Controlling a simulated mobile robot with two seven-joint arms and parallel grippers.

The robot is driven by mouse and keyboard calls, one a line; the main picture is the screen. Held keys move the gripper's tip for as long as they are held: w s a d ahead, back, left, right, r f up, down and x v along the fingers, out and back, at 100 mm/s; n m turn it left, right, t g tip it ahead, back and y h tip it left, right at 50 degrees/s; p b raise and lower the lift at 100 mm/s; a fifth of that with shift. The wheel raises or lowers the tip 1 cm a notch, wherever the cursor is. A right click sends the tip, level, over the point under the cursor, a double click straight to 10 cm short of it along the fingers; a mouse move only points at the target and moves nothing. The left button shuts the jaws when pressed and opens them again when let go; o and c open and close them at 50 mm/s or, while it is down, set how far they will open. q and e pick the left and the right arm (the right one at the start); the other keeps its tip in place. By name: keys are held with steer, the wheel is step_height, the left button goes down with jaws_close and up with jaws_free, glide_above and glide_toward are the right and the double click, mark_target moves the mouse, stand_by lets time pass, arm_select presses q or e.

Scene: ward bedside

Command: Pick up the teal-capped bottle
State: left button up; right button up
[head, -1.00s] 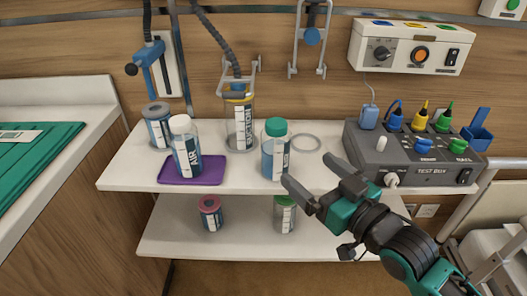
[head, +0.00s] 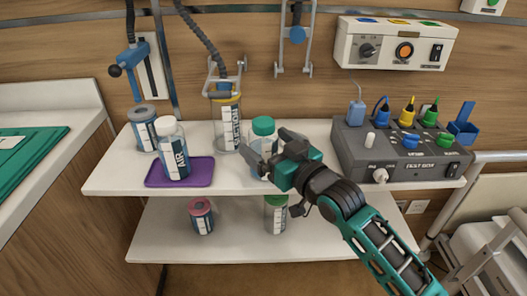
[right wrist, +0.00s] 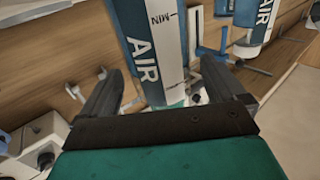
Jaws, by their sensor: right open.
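The teal-capped bottle (head: 263,126) stands upright on the upper shelf, with its lower part mostly hidden behind my right gripper (head: 267,147) in the head view. My right gripper is open, with its fingers reaching to either side of the bottle. In the right wrist view, a bottle with a blue AIR label (right wrist: 150,45) shows between the open fingers (right wrist: 160,85); I cannot tell whether they touch it. My left gripper is not in view.
A white-capped AIR bottle (head: 172,155) stands on a purple tray (head: 203,177) to the left. A suction canister (head: 226,125) stands behind. A grey test box (head: 385,150) sits at right. The lower shelf (head: 160,240) holds a pink-lidded jar (head: 200,215) and a green-lidded one (head: 275,215).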

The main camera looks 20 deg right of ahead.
steer(key=shift+x, duration=0.8)
steer(key=shift+r, duration=0.1)
steer(key=c, duration=1.4)
steer(key=shift+o, duration=0.2)
steer(key=shift+r, duration=0.15)
